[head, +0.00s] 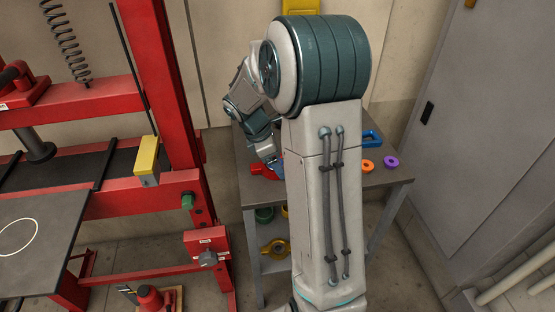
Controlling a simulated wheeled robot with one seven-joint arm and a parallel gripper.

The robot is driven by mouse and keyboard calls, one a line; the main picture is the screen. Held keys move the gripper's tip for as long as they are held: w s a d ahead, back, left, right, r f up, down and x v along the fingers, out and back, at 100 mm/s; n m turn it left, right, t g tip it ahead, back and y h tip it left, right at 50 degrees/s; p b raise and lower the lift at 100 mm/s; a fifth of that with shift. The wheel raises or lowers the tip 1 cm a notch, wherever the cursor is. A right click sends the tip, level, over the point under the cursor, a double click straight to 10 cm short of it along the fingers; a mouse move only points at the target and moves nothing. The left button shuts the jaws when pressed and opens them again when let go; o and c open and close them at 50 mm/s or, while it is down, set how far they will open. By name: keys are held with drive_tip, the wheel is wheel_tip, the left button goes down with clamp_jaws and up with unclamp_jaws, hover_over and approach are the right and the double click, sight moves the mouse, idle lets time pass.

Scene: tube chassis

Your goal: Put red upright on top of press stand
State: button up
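A red piece (262,171) shows on the grey work table (392,178), partly hidden behind my arm; its full shape and whether it stands or lies cannot be told. The end of my arm with my gripper (275,160) reaches down beside the red piece. The fingers are mostly hidden by my arm, so I cannot tell whether they are open, shut or touching it. A dark flat stand (40,232) with a white circle on its top is at the lower left, in front of the red press frame (172,100). The circle is empty.
An orange ring (368,166), a purple ring (391,161) and a blue piece (372,137) lie on the table's right part. A yellow block (147,160) sits on the press. Green and yellow parts (275,248) are on the lower shelf. A grey cabinet (470,130) stands right.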

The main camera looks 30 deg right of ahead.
drive_tip(key=shift+f, duration=0.15)
drive_tip(key=o, duration=1.3)
drive_tip(key=p+v, duration=0.1)
drive_tip(key=v, duration=1)
drive_tip(key=shift+s+a+m+t+y, duration=0.7)
drive_tip(key=shift+s+a+m, duration=0.85)
drive_tip(key=shift+s+m, duration=1.35)
drive_tip(key=shift+s+a+m+t+y, duration=0.65)
drive_tip(key=shift+s+a+m, duration=1.2)
drive_tip(key=shift+s, duration=1.9)
drive_tip(key=shift+s+a+m+t+y, duration=0.55)
drive_tip(key=shift+s+a+m+y, duration=0.5)
drive_tip(key=shift+s+m, duration=2)
